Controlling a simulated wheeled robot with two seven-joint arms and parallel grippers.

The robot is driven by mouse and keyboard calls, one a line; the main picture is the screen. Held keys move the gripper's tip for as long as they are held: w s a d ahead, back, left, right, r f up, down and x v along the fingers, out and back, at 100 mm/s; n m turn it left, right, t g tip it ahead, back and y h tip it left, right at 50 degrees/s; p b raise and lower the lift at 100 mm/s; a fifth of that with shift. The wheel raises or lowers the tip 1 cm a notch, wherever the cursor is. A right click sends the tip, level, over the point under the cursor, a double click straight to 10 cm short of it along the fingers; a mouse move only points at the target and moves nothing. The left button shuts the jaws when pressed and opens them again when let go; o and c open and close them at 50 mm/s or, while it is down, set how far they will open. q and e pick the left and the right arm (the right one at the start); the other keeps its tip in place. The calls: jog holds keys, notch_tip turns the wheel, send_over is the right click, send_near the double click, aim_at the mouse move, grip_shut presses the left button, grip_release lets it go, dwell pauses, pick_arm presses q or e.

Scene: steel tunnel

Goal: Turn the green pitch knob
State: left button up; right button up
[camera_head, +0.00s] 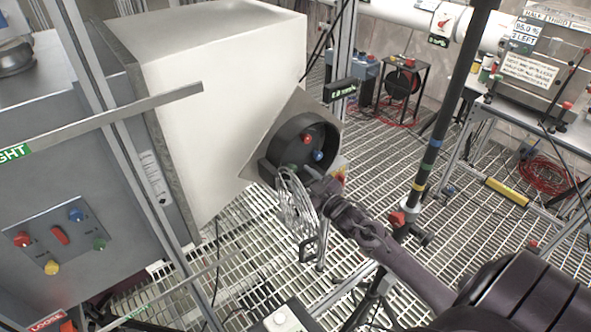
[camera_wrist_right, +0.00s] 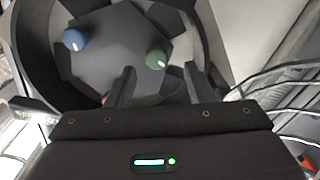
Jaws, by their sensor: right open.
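A round dark housing (camera_head: 298,143) on a grey square plate holds small knobs: a red knob (camera_head: 307,138), a blue knob (camera_head: 318,155) and a green knob (camera_wrist_right: 156,58). My right gripper (camera_head: 303,176) is at the lower rim of the housing. In the right wrist view my open right gripper (camera_wrist_right: 159,70) has its fingertips just short of the green knob, one toward each side of it. Contact cannot be told. The blue knob (camera_wrist_right: 75,40) is to the left. In the head view the green knob is mostly hidden. My left gripper is out of view.
A coil of pale wire (camera_head: 296,205) hangs beside my right gripper. A grey cabinet on the left carries a panel (camera_head: 62,235) with red, blue, yellow and green controls. A black pole (camera_head: 440,120) stands right of my arm. Grating floor lies around.

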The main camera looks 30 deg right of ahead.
aim_at(294, 170)
jog(key=w, duration=0.3)
jog(key=shift+w, duration=0.25)
jog(key=shift+f, duration=0.1)
jog(key=shift+c, duration=0.6)
jog(key=c, duration=0.9)
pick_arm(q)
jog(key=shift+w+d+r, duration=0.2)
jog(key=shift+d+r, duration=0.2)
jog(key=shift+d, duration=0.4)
pick_arm(e)
jog(key=shift+o, duration=0.2)
pick_arm(q)
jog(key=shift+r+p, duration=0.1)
jog(key=shift+p, duration=0.2)
pick_arm(e)
jog(key=shift+m, duration=0.5)
pick_arm(q)
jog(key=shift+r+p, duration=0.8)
jog(key=shift+p, duration=0.05)
pick_arm(e)
jog(key=shift+d+m, duration=0.1)
jog(key=shift+m, duration=3.8)
